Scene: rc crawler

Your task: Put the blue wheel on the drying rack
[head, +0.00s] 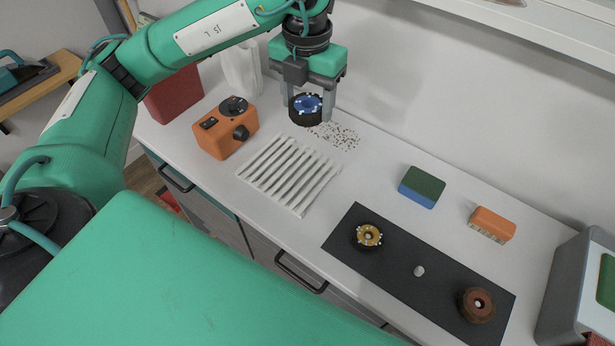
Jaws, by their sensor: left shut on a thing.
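The blue wheel (307,105) has a black tyre and a blue hub. My left gripper (308,103) points down and is shut on the blue wheel, with one finger on each side of it. The wheel is behind the drying rack, near a patch of dark specks on the counter; whether it touches the counter I cannot tell. The drying rack (289,174) is white and slatted, lies flat on the counter and is empty. My right gripper is not in view.
An orange box with black knobs (226,130) stands left of the rack. To the right, a dark mat (391,266) bears a yellow-hubbed wheel (368,236) and a brown wheel (477,304). A green-and-blue sponge (421,187) and an orange brush (491,225) lie behind the mat.

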